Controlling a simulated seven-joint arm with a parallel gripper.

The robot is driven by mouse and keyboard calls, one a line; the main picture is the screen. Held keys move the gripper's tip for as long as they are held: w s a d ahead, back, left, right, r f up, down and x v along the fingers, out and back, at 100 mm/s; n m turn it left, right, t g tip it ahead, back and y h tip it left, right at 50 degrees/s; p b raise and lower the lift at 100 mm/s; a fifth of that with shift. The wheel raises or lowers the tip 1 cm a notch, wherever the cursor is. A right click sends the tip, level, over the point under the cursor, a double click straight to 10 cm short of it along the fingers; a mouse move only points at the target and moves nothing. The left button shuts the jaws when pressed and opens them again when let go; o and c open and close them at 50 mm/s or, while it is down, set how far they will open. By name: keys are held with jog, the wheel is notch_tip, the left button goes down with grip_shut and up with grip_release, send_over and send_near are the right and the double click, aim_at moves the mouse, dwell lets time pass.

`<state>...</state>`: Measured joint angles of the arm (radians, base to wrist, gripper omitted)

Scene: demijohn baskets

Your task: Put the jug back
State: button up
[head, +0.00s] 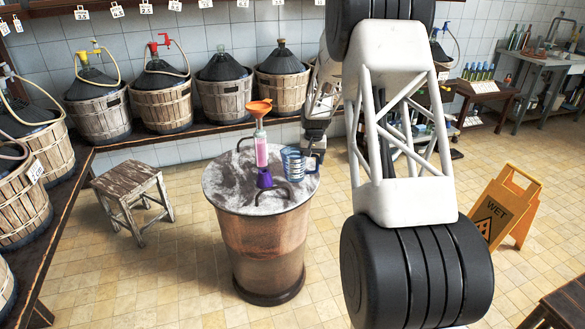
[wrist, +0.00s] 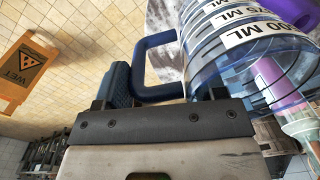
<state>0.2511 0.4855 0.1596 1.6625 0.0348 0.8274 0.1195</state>
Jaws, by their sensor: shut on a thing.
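The jug (head: 292,164) is clear blue plastic with white ML bands; it also shows large in the wrist view (wrist: 245,45). It is at the right side of the round barrel table's grey top (head: 225,185). I cannot tell whether its base touches the top. Its dark blue handle (wrist: 150,70) runs down between my fingers. My gripper (head: 313,152) is shut on this handle, at the jug's right side in the head view. In the wrist view the fingers (wrist: 165,92) are on either side of the handle, whose lower part is hidden.
A bottle with pink content (head: 261,150) and an orange funnel (head: 259,107) stands left of the jug. A purple funnel (head: 264,179) is close in front. A stool (head: 128,188) and a yellow wet-floor sign (head: 503,207) flank the table. Basketed demijohns (head: 222,90) line the wall shelf.

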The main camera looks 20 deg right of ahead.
jog(key=shift+d+f, duration=0.15)
jog(key=shift+d, duration=0.1)
jog(key=shift+w, duration=0.1)
jog(key=w+d+f, duration=0.1)
jog(key=w+d, duration=0.2)
jog(key=w, duration=1.1)
jog(key=shift+w+d+f, duration=0.2)
jog(key=shift+w+d, duration=0.1)
jog(key=shift+w, duration=0.05)
jog(key=shift+w, duration=0.1)
dwell(0.3)
jog(key=shift+w+d+f, duration=0.1)
jog(key=shift+w+f, duration=0.1)
jog(key=shift+f, duration=1.55)
jog(key=shift+f, duration=0.15)
